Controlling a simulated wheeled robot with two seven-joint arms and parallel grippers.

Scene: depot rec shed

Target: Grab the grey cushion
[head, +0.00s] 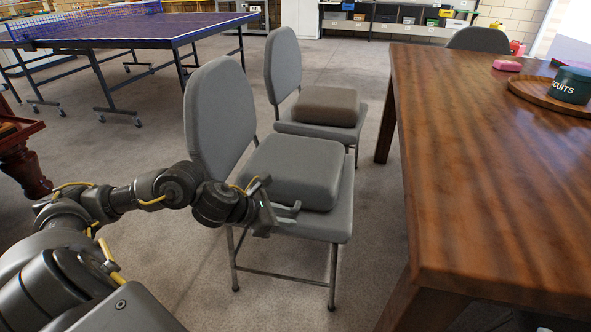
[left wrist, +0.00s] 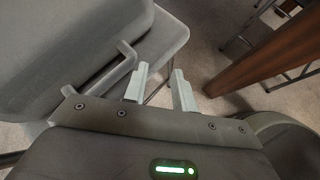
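The grey cushion (head: 297,165) lies on the seat of the nearer grey chair (head: 222,115). My left gripper (head: 281,209) is at the near front edge of that seat, low beside the cushion's near side. In the left wrist view the gripper's two pale fingers (left wrist: 158,78) stand apart, with a gap and nothing held between them. Grey cushion and chair surfaces fill the upper left of that view; contact with the fingers cannot be told. My right gripper is not in view.
A second chair (head: 283,62) behind holds a brownish cushion (head: 327,105). A wooden table (head: 480,170) stands close on the right, bearing a round tray (head: 537,94), a green tin (head: 571,86) and a pink block (head: 507,65). A table-tennis table (head: 130,28) is at back left.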

